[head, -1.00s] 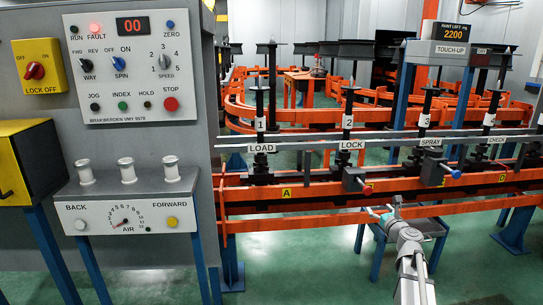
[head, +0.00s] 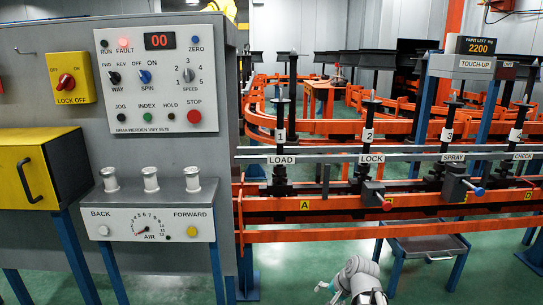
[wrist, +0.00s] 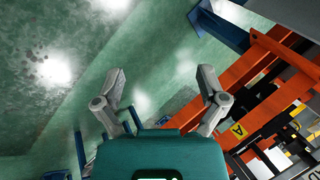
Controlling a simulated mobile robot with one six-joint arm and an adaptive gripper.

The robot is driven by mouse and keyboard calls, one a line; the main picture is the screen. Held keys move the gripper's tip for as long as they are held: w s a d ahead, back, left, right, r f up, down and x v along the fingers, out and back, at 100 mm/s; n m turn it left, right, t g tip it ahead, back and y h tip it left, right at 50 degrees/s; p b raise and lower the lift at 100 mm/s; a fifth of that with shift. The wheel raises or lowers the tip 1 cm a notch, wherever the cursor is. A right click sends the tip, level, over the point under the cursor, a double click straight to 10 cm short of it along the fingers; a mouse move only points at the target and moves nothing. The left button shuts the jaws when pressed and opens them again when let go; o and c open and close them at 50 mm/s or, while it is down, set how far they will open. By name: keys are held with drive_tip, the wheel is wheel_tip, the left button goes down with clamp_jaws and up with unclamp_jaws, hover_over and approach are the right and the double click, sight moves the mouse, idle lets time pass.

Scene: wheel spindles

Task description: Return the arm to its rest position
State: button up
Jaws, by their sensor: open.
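My arm (head: 362,277) shows at the bottom of the head view, low in front of the orange rail line. My gripper (head: 330,291) is at its left end, small and partly cut off by the lower edge. In the wrist view, my gripper (wrist: 161,76) has its two grey fingers spread wide apart with nothing between them. It points over the green floor, and the orange rail (wrist: 262,78) lies to its right. The fingers touch nothing that I can see.
The control panel (head: 155,80) and air box (head: 150,222) stand at the left, with a yellow cabinet (head: 30,172) beside them. Spindle stations labelled LOAD (head: 280,160), LOCK (head: 372,159) and SPRAY line the rail. A low trolley (head: 432,246) stands beneath the rail. Green floor is open below.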

drive_tip(key=s+n+g+h+p, duration=0.2)
drive_tip(key=s+n+g+h, duration=0.2)
drive_tip(key=s+n, duration=0.4)
wheel_tip(320, 180, up, 37)
drive_tip(key=s+m+p, duration=0.1)
drive_tip(key=p, duration=3.5)
drive_tip(key=shift+p, duration=0.35)
